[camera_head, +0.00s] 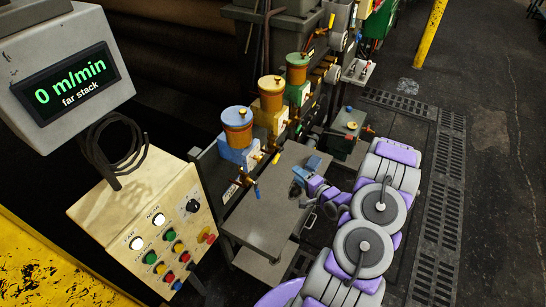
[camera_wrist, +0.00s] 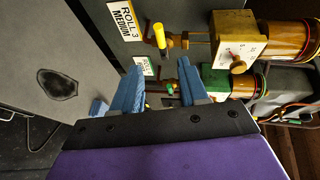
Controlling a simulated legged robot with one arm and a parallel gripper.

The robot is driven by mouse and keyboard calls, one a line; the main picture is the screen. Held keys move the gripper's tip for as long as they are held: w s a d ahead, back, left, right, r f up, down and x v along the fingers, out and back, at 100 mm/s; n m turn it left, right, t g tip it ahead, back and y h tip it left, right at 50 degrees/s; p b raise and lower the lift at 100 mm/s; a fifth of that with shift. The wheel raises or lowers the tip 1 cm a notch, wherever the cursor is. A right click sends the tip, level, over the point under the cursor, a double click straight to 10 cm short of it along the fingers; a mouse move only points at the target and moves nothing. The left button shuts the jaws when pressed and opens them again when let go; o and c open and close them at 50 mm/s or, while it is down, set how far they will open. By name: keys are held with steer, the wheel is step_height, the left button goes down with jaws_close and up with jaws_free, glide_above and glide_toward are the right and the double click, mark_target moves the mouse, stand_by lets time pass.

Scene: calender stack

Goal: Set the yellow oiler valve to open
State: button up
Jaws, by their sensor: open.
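The yellow oiler (camera_head: 271,98) is the middle one of three in the head view, with an amber cup on a yellow block. Its block (camera_wrist: 232,45) is at the upper right in the wrist view. Its valve has a yellow handle (camera_wrist: 160,37), which lies across the brass pipe beside the ROLL 3 MEDIUM label. My gripper (camera_wrist: 160,62) is open and empty, its blue fingers pointing toward this valve. The handle shows just beyond the gap between the fingertips, apparently not touched. In the head view my gripper (camera_head: 304,170) is over the grey platform's right side.
The green oiler (camera_head: 297,75) and its green-handled valve (camera_wrist: 170,90) are close by; that valve shows between my fingers. The blue oiler (camera_head: 238,135) stands on the near side. A grey platform (camera_head: 265,205) lies below. A control panel (camera_head: 150,215) is at left.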

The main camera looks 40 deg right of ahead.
mark_target(278, 156)
steer(key=w+f, duration=0.1)
steer(key=w, duration=0.3)
steer(key=w+b, duration=0.1)
steer(key=w, duration=0.4)
steer(key=w+f, duration=0.1)
steer(key=w, duration=0.4)
steer(key=shift+w+f+b, duration=0.25)
steer(key=shift+f+b, duration=0.1)
steer(key=shift+w+d, duration=0.15)
steer(key=shift+w, duration=0.45)
steer(key=shift+c, duration=0.2)
jaws_close()
steer(key=shift+f, duration=0.1)
